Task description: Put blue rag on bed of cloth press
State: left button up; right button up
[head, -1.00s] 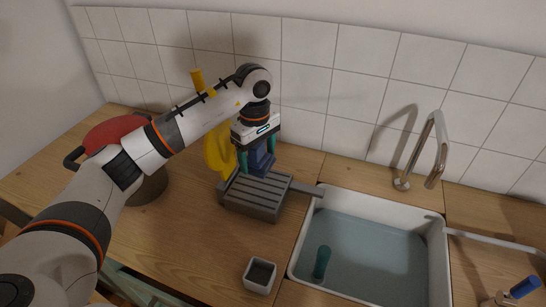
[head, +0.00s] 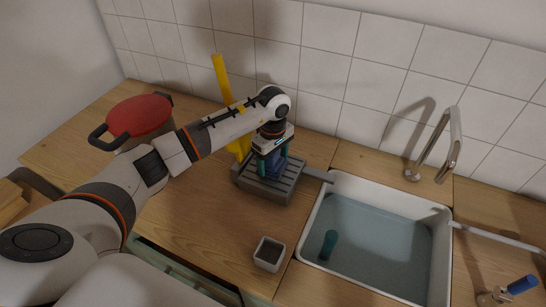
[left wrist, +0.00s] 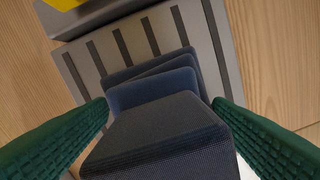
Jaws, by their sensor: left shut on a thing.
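The blue rag (head: 270,164) is a dark blue folded cloth. My left gripper (head: 273,167) is shut on it, with a green finger on either side. In the left wrist view the rag (left wrist: 155,125) shows its folded layers between the fingers. The cloth press has a grey slatted bed (head: 288,187) and a yellow lever (head: 222,78) at its back left. The rag is over the bed, low down; I cannot tell whether it touches the slats. In the left wrist view the slatted bed (left wrist: 82,58) lies behind the rag. My right gripper is not in view.
A sink (head: 375,245) with water and a teal object (head: 327,244) stands right of the press, with a tap (head: 450,150) behind. A small grey-white cup (head: 268,254) is in front. A red-lidded pot (head: 139,116) is at left. A blue-handled item (head: 522,285) is at the lower right.

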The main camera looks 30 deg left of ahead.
pick_arm(q)
jog(key=shift+f, duration=0.1)
jog(key=o, duration=0.8)
notch_tip(320, 180, up, 11)
jog(key=b, duration=0.3)
jog(key=shift+r, duration=0.6)
jog(key=shift+r, duration=0.1)
